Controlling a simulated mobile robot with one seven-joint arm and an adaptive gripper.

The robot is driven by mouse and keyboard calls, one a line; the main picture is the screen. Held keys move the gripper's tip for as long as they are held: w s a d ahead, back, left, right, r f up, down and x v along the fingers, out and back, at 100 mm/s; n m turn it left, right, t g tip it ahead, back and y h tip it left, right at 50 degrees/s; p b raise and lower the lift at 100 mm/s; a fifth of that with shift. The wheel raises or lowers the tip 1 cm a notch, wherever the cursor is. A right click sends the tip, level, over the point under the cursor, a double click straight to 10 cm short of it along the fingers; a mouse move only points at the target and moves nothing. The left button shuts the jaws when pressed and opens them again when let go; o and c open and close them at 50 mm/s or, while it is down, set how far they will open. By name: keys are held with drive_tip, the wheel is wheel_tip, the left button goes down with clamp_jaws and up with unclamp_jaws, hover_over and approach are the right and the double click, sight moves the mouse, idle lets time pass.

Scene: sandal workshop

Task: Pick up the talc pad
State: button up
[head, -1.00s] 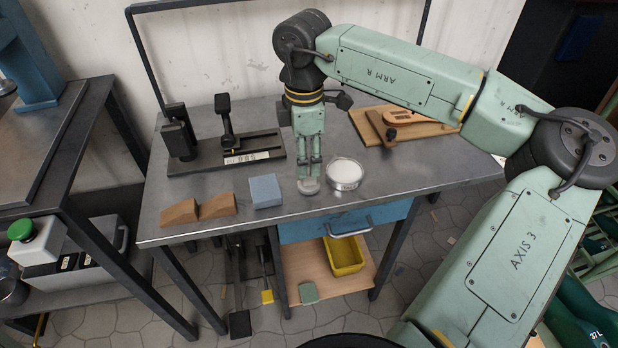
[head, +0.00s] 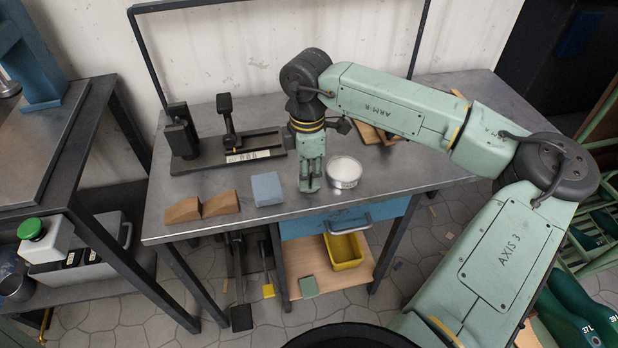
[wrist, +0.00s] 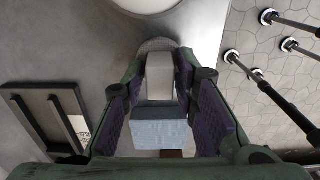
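The talc pad (wrist: 158,45) shows in the wrist view as a round grey disc with a pale upright block-shaped grip on it. My gripper (head: 310,186) points down over it near the table's front edge. In the wrist view the fingers (wrist: 160,82) stand apart on both sides of the grip, close to it; firm contact is not visible. In the head view the fingers hide most of the pad. A round dish (head: 345,172) of white powder stands just right of the gripper.
A blue-grey block (head: 266,189) and two brown wedges (head: 220,204) lie to the left on the metal table (head: 360,212). A black clamp fixture (head: 250,146) stands behind them. Wooden boards (head: 372,134) lie at the back right. The front edge is close by.

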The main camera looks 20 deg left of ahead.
clamp_jaws()
drive_tip(key=shift+r, duration=0.15)
drive_tip(key=shift+r, duration=0.25)
drive_tip(key=r+b, duration=0.2)
drive_tip(key=shift+s+d+r, duration=0.2)
drive_tip(key=shift+r, duration=0.1)
drive_tip(key=s+d+b, duration=0.2)
drive_tip(key=s+d, duration=0.2)
drive_tip(key=s, duration=0.2)
drive_tip(key=s+d+r+b, duration=0.1)
drive_tip(key=s+d+b, duration=0.1)
drive_tip(key=s+d, duration=0.2)
drive_tip(key=s, duration=0.3)
drive_tip(key=shift+r, duration=0.3)
drive_tip(key=shift+d, duration=0.1)
